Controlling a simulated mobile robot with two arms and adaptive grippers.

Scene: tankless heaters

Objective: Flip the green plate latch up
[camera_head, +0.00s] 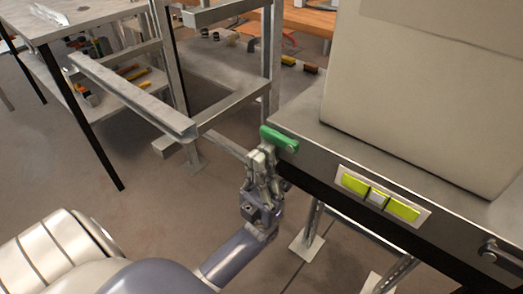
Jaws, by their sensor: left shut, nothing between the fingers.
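The green plate latch (280,139) sits at the left end of the dark front rail of the bench, near its corner. It lies roughly level, tilting slightly down to the right. My left gripper (264,158) is shut and empty, with its fingertips just below and left of the latch. I cannot tell whether they touch it. My right gripper is not in view.
A large beige box (425,95) stands on the bench top. A yellow-green panel (381,198) is set in the rail to the right, and a dark handle (490,248) is further right. A metal frame (135,95) and a table (75,20) stand at the left.

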